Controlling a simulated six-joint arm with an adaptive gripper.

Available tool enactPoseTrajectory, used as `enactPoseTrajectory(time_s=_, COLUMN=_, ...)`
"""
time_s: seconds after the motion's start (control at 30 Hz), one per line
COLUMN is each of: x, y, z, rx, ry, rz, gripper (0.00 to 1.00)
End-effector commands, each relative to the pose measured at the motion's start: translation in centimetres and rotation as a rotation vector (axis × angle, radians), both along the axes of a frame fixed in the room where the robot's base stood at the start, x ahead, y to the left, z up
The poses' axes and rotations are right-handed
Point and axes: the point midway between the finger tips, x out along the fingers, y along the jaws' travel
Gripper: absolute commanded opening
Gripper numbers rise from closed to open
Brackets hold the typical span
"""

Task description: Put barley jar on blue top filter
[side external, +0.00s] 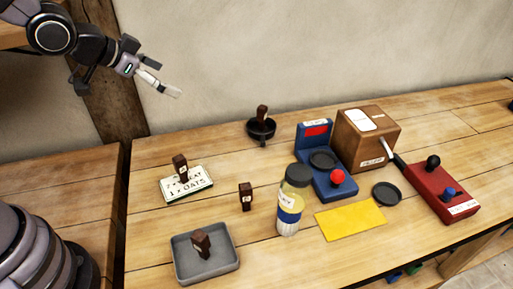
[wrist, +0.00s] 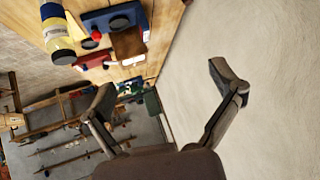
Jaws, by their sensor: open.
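A tall clear jar (side external: 288,210) with a dark lid, pale yellow contents and a blue band stands upright on the table; its label is too small to read. It also shows in the wrist view (wrist: 57,35). Behind it to the right is a blue device (side external: 341,188) with a black round plate, a red knob and a small red display; it also shows in the wrist view (wrist: 133,12). No part is readably marked as a filter. My gripper (side external: 168,87) is open and empty, high above the table's left back, well away from the jar; it also shows in the wrist view (wrist: 168,88).
A wooden box (side external: 372,146) and a red device (side external: 428,190) stand right of the blue device. A yellow mat (side external: 350,221) and black disc (side external: 386,194) lie nearby. Brown blocks stand on a card (side external: 198,187), in a grey tray (side external: 225,262), a black dish (side external: 261,137) and the table.

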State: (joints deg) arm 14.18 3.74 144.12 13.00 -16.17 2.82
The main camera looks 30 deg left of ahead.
Motion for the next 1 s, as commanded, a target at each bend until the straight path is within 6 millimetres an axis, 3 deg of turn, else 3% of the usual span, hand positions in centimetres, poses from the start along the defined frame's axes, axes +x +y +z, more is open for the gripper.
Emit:
enactPoseTrajectory(time_s=0.03, x=-1.3, y=2.2, z=2.3, rx=0.007, ry=0.015, rz=0.076, gripper=0.92)
enactPoseTrajectory(time_s=0.2, x=-8.6, y=7.9, z=6.7, rx=0.0, ry=0.156, rz=0.305, gripper=0.92)
enactPoseTrajectory(time_s=0.4, x=-17.2, y=10.2, z=8.6, rx=-0.052, ry=0.3, rz=0.455, gripper=0.92)
enactPoseTrajectory(time_s=0.5, x=-19.6, y=10.3, z=8.8, rx=-0.068, ry=0.34, rz=0.484, gripper=0.92)
enactPoseTrajectory(time_s=0.63, x=-20.7, y=10.3, z=8.8, rx=-0.075, ry=0.365, rz=0.497, gripper=0.92)
enactPoseTrajectory(time_s=1.0, x=-20.7, y=10.3, z=8.8, rx=-0.073, ry=0.366, rz=0.495, gripper=0.92)
